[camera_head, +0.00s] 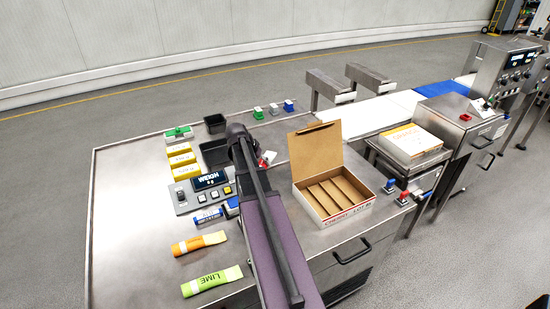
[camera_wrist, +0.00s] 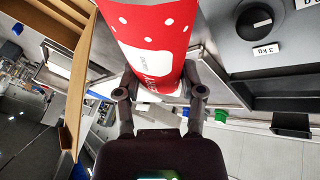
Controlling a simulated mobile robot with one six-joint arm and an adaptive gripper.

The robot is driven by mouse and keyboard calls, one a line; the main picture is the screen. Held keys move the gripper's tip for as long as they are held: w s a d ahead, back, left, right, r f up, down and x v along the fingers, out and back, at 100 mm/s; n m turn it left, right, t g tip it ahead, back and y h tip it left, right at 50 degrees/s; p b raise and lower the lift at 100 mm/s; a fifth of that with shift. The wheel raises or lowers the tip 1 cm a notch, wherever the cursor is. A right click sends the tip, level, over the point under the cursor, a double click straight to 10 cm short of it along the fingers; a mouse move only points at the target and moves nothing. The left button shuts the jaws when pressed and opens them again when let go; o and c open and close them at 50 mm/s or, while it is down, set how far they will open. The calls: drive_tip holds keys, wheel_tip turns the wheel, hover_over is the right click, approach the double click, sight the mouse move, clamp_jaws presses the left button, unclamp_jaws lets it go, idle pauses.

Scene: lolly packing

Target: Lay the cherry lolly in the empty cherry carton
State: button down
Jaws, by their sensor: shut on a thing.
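The cherry lolly (camera_wrist: 150,35) has a red wrapper with white dots and a white label. My gripper (camera_wrist: 160,82) is shut on it in the wrist view. In the head view only a small red and white bit of the lolly (camera_head: 268,157) shows beside my arm, which hides most of the gripper. The cherry carton (camera_head: 348,214) stands open on the table to the right of my arm, lid raised at the back, with several empty long slots. Its brown cardboard (camera_wrist: 77,75) also shows at the left of the wrist view, apart from the lolly.
An orange lolly (camera_head: 199,243) and a lime lolly (camera_head: 212,281) lie at the front left. A weigh panel (camera_head: 208,181), yellow boxes (camera_head: 181,160) and dark bins (camera_head: 215,123) stand behind. A closed orange-marked carton (camera_head: 412,140) sits on the machine at right.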

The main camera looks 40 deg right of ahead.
drive_tip(key=w+a, duration=0.1)
drive_tip(key=a, duration=0.7)
drive_tip(key=shift+w, duration=0.3)
drive_tip(key=shift+s+d, duration=0.1)
idle(0.7)
